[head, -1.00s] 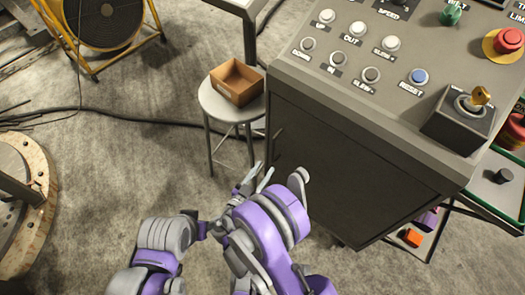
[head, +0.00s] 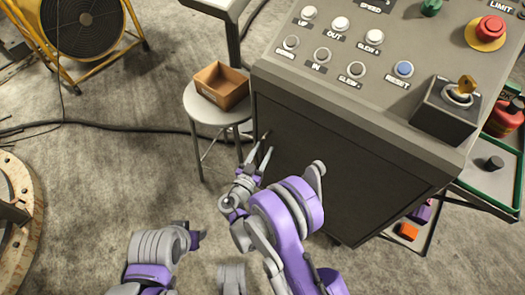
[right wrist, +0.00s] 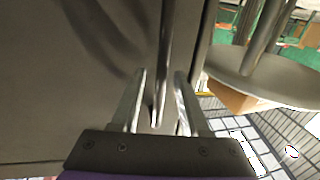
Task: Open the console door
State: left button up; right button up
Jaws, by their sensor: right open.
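The console door (head: 330,180) is the dark front panel of the control console (head: 345,90), and it looks closed. My right gripper (head: 262,148) is at the door's left edge, with its fingers pointing up toward it. In the right wrist view my right gripper (right wrist: 158,100) is open. A slim metal door handle (right wrist: 166,50) runs between its two fingers, with a gap visible on both sides. The door surface (right wrist: 60,70) fills the left of that view. In the head view my gripper and arm partly hide the handle area.
A round stool (head: 208,110) with an open cardboard box (head: 221,85) stands close left of the console. A dark cable (head: 100,124) lies on the floor. A yellow-framed fan (head: 80,25) is at the upper left. Floor in front of the stool is clear.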

grip_shut()
dwell(1.4)
